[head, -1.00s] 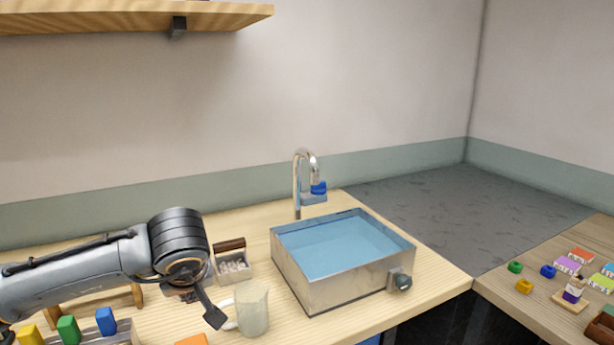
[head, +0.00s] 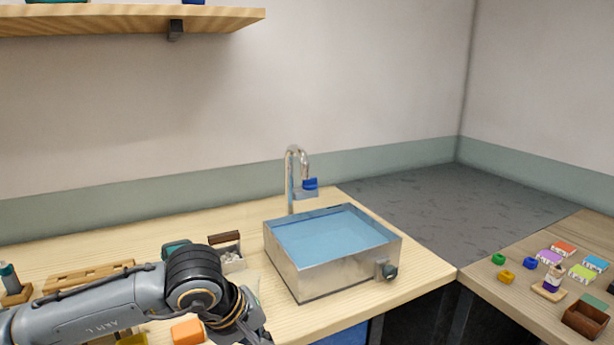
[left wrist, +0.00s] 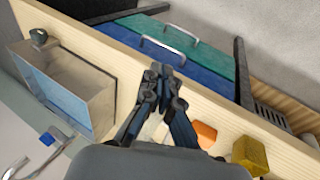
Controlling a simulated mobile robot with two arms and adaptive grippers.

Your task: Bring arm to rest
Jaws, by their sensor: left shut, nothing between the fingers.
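My left arm comes in from the left in the head view, and its gripper (head: 250,328) hangs over the counter (head: 345,312) in front of the sink. The left wrist view shows the gripper (left wrist: 163,72) with its fingertips together and nothing between them. A pale beaker is mostly hidden behind the gripper in both views. An orange block (head: 187,331) lies beside the gripper and also shows in the left wrist view (left wrist: 205,134). My right gripper is in neither view.
A metal sink basin (head: 335,277) with blue water and a faucet (head: 290,180) stands right of my arm. A small caddy (head: 232,258) and a wooden rack (head: 85,275) are behind it. A shelf (head: 120,20) hangs above. Small coloured items sit on the right table (head: 500,300).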

